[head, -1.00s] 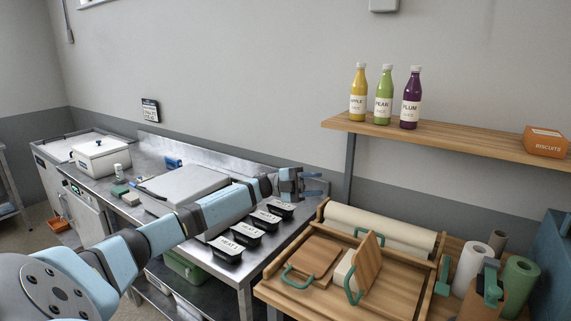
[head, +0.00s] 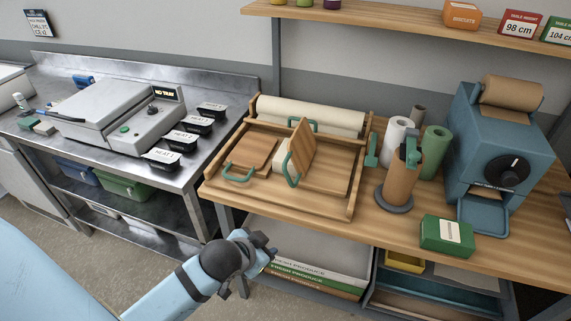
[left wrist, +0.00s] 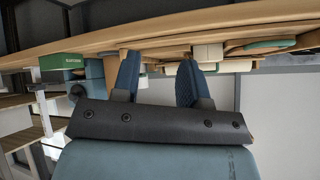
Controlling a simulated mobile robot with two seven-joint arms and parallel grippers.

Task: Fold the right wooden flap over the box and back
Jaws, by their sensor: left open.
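The right wooden flap (head: 303,148) stands steeply tilted on the wooden tray (head: 280,199), with a green handle (head: 290,170) on its left side. A pale box (head: 280,158) sits against its left, partly hidden by the flap and handle. The left wooden flap (head: 249,152) lies low to the left, its green handle (head: 236,174) toward me. My left gripper (head: 268,249) is in front of the bench, below and apart from the flaps. In the left wrist view my left gripper (left wrist: 156,75) has its fingers apart with nothing between them. My right gripper is not in view.
A pale roll (head: 310,116) lies behind the flaps. A brown roll on a stand (head: 399,178), a green box (head: 447,236) and a blue dispenser (head: 492,140) stand to the right. A steel table (head: 120,165) is at left. The bench's front edge lies above my left gripper.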

